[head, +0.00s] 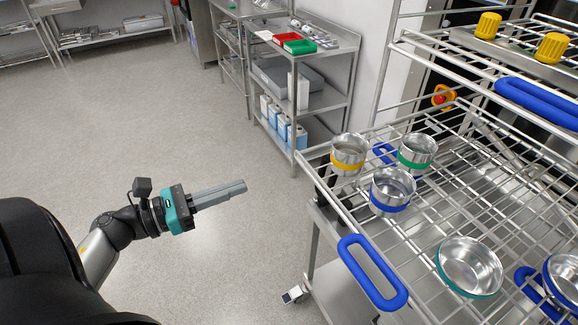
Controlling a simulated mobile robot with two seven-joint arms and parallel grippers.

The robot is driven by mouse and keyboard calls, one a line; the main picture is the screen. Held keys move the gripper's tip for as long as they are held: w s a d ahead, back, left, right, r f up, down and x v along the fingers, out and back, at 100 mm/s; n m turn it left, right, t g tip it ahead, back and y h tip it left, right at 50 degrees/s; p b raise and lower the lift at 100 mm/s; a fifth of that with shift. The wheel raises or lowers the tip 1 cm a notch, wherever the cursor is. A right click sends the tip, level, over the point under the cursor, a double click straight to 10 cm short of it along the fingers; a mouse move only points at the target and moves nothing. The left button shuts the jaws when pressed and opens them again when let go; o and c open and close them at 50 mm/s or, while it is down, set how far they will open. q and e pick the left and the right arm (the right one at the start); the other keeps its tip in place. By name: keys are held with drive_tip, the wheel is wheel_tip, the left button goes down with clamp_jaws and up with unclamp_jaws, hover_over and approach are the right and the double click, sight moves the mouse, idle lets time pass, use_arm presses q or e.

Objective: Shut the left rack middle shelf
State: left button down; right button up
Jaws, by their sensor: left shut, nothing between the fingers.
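A steel rack with wire shelves stands at the right of the head view. One wire shelf (452,205) reaches out toward me, with a blue loop handle (372,272) on its front edge. It carries several steel bowls with coloured bands, such as a yellow-banded one (348,154), a blue-banded one (392,190) and a green-banded one (417,151). My left gripper (244,186) is shut and empty over open floor, left of the shelf and apart from it. My right gripper is not in view.
An upper wire shelf with another blue handle (540,103) and yellow knobs (488,25) is at the upper right. A steel side table (340,42) with red and green trays stands behind. The grey floor at left is clear.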

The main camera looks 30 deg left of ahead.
sight(381, 138)
use_arm(q)
drive_tip(key=p+x, duration=0.2)
drive_tip(key=x, duration=1)
drive_tip(key=shift+d, duration=0.1)
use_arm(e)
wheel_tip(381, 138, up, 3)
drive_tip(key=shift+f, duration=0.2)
use_arm(q)
drive_tip(key=shift+w, duration=0.1)
